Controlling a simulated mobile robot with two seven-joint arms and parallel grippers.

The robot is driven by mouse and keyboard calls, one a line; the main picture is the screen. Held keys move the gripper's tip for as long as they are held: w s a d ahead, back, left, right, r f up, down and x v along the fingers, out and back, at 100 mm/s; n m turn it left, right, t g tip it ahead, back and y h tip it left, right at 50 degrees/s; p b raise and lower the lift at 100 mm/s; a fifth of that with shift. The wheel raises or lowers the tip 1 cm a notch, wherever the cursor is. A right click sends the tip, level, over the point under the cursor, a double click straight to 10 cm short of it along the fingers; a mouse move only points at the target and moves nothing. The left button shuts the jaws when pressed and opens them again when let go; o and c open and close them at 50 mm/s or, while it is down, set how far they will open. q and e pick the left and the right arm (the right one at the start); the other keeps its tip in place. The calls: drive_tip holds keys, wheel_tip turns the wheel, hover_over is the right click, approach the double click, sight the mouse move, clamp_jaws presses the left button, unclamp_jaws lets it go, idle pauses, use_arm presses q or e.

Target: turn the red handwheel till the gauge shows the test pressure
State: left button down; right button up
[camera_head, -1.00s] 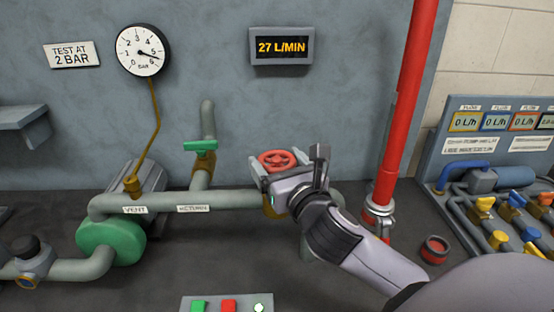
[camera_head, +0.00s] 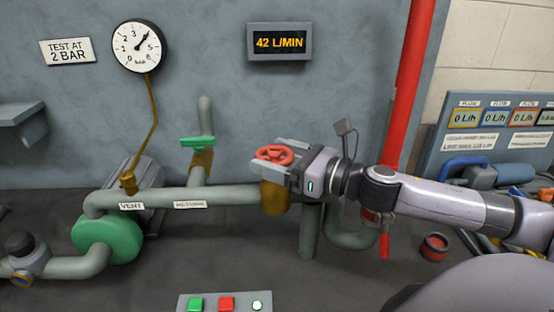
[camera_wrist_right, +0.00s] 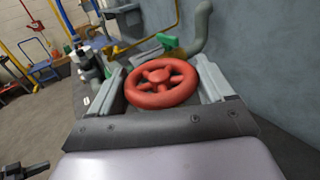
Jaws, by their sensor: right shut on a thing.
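The red handwheel (camera_head: 274,155) sits on a brass valve on the grey pipe. My right gripper (camera_head: 283,158) reaches it from the right, with its jaws shut on the rim. In the right wrist view the handwheel (camera_wrist_right: 160,83) lies between the two grey fingers. The round white gauge (camera_head: 138,46) on the wall has its black needle pointing up and right, at about 4 bar.
A display (camera_head: 279,42) reads 42 L/MIN. A green-handled valve (camera_head: 198,142) stands left of the handwheel, on the RETURN branch. A red vertical pipe (camera_head: 408,90) rises behind my right arm. A button box (camera_head: 240,303) is at the front.

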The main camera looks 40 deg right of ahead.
drive_tip(key=shift+f+n+g+y, duration=0.3)
drive_tip(key=shift+y, duration=0.1)
drive_tip(key=o, duration=0.9)
drive_tip(key=shift+o, duration=0.2)
drive_tip(key=shift+r, duration=0.1)
drive_tip(key=shift+b+v, duration=0.4)
drive_tip(key=shift+v, duration=0.65)
drive_tip(key=shift+p+v, duration=0.65)
drive_tip(key=shift+v, duration=1.8)
